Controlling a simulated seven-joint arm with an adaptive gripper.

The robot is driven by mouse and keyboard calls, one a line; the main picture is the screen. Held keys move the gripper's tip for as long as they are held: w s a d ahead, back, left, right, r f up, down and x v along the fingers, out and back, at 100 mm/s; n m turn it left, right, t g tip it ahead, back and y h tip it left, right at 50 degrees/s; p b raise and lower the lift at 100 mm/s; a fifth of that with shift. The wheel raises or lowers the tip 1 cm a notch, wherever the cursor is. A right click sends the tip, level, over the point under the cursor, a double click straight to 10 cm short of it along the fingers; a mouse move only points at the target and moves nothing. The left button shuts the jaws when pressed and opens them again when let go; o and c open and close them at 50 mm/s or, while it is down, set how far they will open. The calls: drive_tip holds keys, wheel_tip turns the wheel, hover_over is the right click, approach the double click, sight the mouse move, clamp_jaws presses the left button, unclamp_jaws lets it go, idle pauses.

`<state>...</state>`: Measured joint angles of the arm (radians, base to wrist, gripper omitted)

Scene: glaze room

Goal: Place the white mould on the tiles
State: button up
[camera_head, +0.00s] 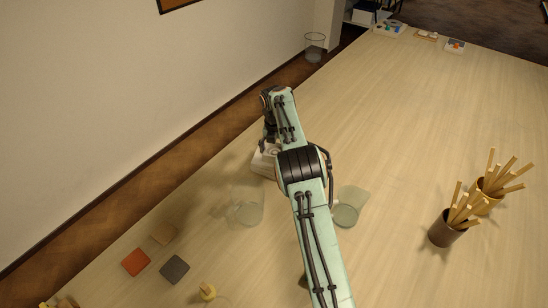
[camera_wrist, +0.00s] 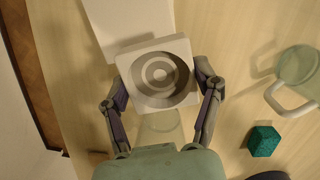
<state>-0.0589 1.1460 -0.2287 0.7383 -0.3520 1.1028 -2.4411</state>
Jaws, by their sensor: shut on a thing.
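The white mould (camera_wrist: 148,58) is a square pale block with a round ringed hollow in its top. My gripper (camera_wrist: 161,88) is shut on it, one finger on each side, in the wrist view. In the head view a white block (camera_head: 263,163) shows beside my arm, partly hidden by it; the fingers are mostly hidden there. A flat pale piece (camera_wrist: 125,18) lies just beyond the mould in the wrist view; I cannot tell whether they touch. Flat square tiles lie at the lower left of the head view: a red one (camera_head: 135,262), a dark grey one (camera_head: 174,269) and a tan one (camera_head: 163,234).
A clear glass vessel (camera_head: 247,207) stands left of my arm and a greenish glass mug (camera_head: 348,206) right of it. Two pots of wooden sticks (camera_head: 443,234) (camera_head: 484,200) stand at the right. A teal block (camera_wrist: 263,141) shows in the wrist view. The table's far middle is clear.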

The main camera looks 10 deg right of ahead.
drive_tip(key=shift+w+f, duration=0.8)
drive_tip(key=shift+f, duration=1.65)
drive_tip(key=shift+f, duration=0.1)
drive_tip(key=o, duration=1.2)
